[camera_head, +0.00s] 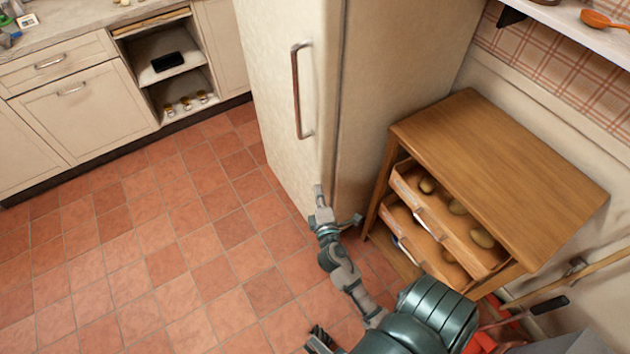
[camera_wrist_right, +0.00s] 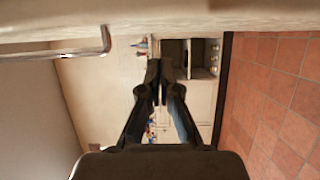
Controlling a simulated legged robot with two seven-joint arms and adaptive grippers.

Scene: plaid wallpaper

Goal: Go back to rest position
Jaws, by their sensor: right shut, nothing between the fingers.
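My right arm reaches up from the bottom right in the head view. Its gripper (camera_head: 319,192) is at the lower edge of the cream fridge (camera_head: 285,110) as seen in the picture, below the long handle (camera_head: 298,90). In the right wrist view the two dark fingers (camera_wrist_right: 164,68) are together with nothing between them. The fridge handle also shows there (camera_wrist_right: 85,50), to the left and apart from the fingers.
A wooden cabinet (camera_head: 500,165) with open slanted drawers (camera_head: 450,225) holding potato-like items stands right of my right forearm. Cream counter units (camera_head: 85,120) are at the upper left. A shelf (camera_head: 570,20) is at the upper right. The tiled floor (camera_head: 150,250) on the left is clear.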

